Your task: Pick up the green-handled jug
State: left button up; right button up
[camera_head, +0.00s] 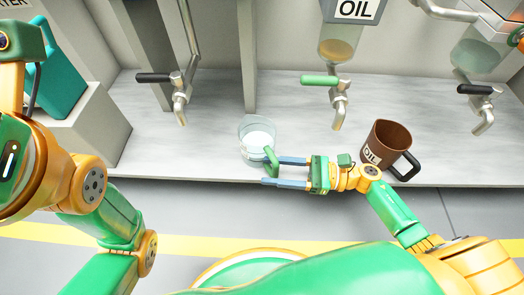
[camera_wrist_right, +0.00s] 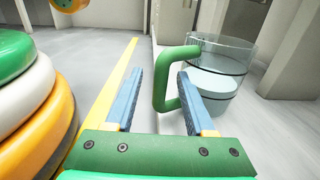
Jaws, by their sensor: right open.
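The green-handled jug (camera_head: 252,133) is a clear glass vessel standing upright on the grey counter, left of centre in the head view. Its green handle (camera_head: 271,158) points toward the counter's front edge. The jug also shows in the right wrist view (camera_wrist_right: 222,62), with its handle (camera_wrist_right: 159,82) on its left side. My right gripper (camera_head: 271,171) is open at the handle. In the wrist view, the handle shows between its two blue fingers (camera_wrist_right: 160,62); contact cannot be told. My left arm shows at the left, but its gripper is not in view.
A brown OIL mug (camera_head: 391,134) with a black handle stands right of my right gripper. Taps hang above the counter (camera_head: 215,158), including a green-levered one (camera_head: 320,80) under the OIL tank (camera_head: 341,48). A grey block (camera_head: 85,125) stands at the left.

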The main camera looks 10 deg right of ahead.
grip_shut()
dwell(1.3)
